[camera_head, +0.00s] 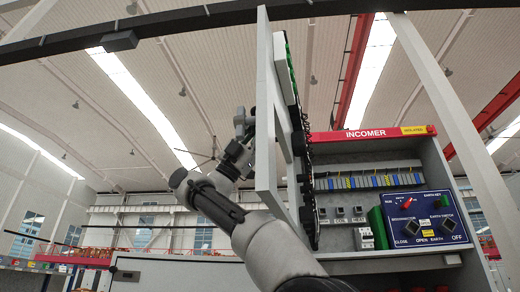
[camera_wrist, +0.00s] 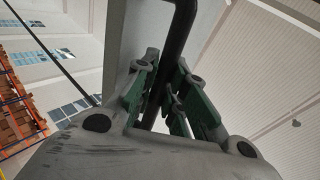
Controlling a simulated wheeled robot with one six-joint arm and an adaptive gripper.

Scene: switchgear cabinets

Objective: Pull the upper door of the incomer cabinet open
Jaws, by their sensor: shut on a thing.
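The incomer cabinet (camera_head: 368,135) stands at the right of the head view under a red INCOMER sign. Its upper door (camera_head: 266,130) stands open, swung out toward me and seen nearly edge-on. In the head view my gripper (camera_head: 240,128) is at the door's outer left side, partly hidden by my own arm. In the wrist view my gripper (camera_wrist: 165,95) has its green-padded fingers around a dark bar-like handle (camera_wrist: 181,35). The pale door panel (camera_wrist: 130,35) shows beside the handle.
Inside the open compartment are terminal rows (camera_head: 368,181), small breakers and a blue control panel (camera_head: 427,218) with knobs. A grey post (camera_head: 450,135) rises at the right. Open hall space lies to the left of the door.

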